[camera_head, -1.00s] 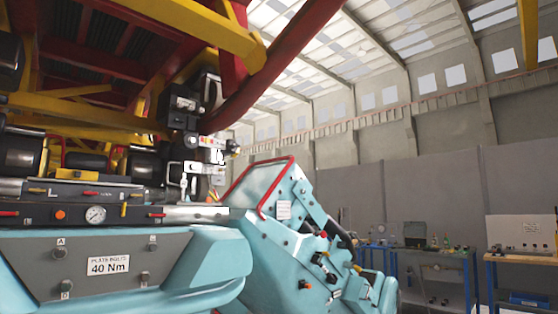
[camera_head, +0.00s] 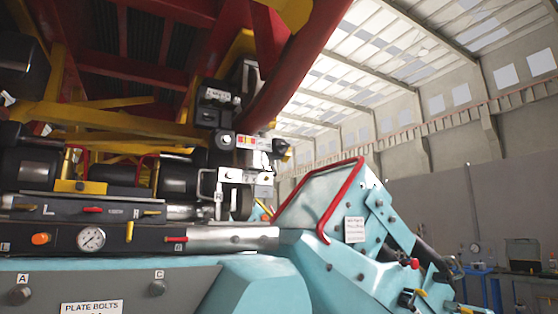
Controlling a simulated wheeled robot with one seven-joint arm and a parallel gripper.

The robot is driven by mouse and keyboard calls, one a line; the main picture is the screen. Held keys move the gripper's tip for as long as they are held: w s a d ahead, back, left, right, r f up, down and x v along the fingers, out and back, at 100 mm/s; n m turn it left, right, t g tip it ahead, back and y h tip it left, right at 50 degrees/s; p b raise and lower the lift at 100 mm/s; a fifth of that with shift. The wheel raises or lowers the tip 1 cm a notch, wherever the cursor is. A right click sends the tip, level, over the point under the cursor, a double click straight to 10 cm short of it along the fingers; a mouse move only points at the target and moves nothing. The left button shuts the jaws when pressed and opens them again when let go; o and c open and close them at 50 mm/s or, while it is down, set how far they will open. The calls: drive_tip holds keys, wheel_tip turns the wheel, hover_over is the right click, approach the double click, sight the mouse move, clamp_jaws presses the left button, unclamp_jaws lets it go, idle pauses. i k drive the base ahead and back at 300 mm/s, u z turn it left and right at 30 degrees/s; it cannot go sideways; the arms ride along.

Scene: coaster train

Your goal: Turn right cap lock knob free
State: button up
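No part that I can name for sure as the right cap lock knob stands out. Candidates are a metal cylinder-and-bracket assembly (camera_head: 245,143) under the red rail, with a pale end fitting and small labels. Below it a white-labelled block (camera_head: 246,177) with a metal handle loop (camera_head: 207,184) hangs beside the black wheel housings. My gripper is not in view.
A dark panel with a pressure gauge (camera_head: 91,238) and small coloured levers lies at the left. Below is a grey plate with bolts A (camera_head: 19,294) and C (camera_head: 156,287). A teal machine with a red guard bar (camera_head: 338,205) stands right. Workbenches (camera_head: 485,280) are far right.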

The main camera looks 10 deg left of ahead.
sight(282, 145)
drive_tip(key=u, duration=0.35)
drive_tip(key=i, duration=0.75)
drive_tip(key=u, duration=0.45)
